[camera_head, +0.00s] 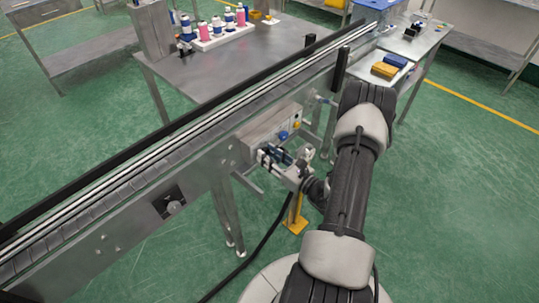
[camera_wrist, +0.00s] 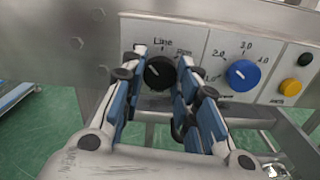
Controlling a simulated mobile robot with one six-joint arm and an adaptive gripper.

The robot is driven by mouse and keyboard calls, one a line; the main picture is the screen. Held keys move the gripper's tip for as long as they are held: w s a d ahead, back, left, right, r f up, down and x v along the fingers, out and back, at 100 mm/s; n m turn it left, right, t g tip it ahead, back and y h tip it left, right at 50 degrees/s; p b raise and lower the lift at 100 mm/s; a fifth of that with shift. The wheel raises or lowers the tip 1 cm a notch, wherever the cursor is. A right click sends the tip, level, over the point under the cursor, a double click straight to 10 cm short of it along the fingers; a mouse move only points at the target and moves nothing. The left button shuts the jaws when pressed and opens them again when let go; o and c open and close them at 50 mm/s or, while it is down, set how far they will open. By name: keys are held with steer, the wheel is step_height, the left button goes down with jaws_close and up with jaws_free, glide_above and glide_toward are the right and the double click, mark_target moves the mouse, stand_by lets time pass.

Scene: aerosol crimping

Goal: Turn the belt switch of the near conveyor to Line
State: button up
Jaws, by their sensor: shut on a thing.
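The belt switch is a black round knob (camera_wrist: 159,73) on the pale control panel (camera_wrist: 212,45) of the near conveyor (camera_head: 120,190). A "Line" label stands above the knob; another label to its upper right is partly hidden by a finger. The knob's white mark appears to point up and left, though it is small. My gripper (camera_wrist: 161,68) has its blue-padded fingers on both sides of the knob, shut on it. In the head view my gripper (camera_head: 273,157) is at the front of the control box (camera_head: 262,128), where the knob is hidden.
A blue numbered dial (camera_wrist: 243,75) sits right of the switch, with a yellow button (camera_wrist: 290,87) and a black button (camera_wrist: 305,59) farther right. A steel table (camera_head: 200,75) with bottles stands behind the conveyor. Green floor lies open to the right.

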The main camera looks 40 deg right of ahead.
steer(key=shift+m+p, duration=1.55)
steer(key=shift+m, duration=2.75)
steer(key=o, duration=1.1)
steer(key=shift+c, duration=0.2)
steer(key=s, duration=1.2)
steer(key=shift+d, duration=0.45)
